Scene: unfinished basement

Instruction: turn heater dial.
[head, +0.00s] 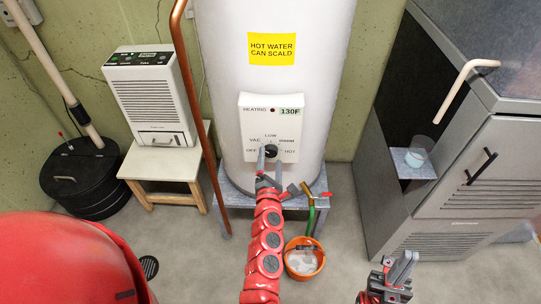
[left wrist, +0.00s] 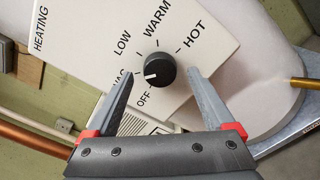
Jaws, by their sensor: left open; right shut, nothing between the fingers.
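The black round heater dial (head: 271,151) sits on the white control panel (head: 285,112) of the tank, with marks OFF, VAC, LOW, WARM and HOT around it. In the left wrist view the dial (left wrist: 160,70) shows a white pointer line facing left, about toward VAC. My left gripper (head: 269,160) is open in front of the panel, with the dial lying between its two fingertips in the wrist view. A gap shows on each side, and I cannot tell how deep the fingers reach. My right gripper (head: 403,268) is shut and empty, low at the right, away from the panel.
A copper pipe (head: 188,80) runs down left of the tank. A dehumidifier (head: 150,95) stands on a wooden stool (head: 160,162). An orange bucket (head: 304,259) is on the floor below the tank stand. A grey furnace (head: 480,165) stands at the right.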

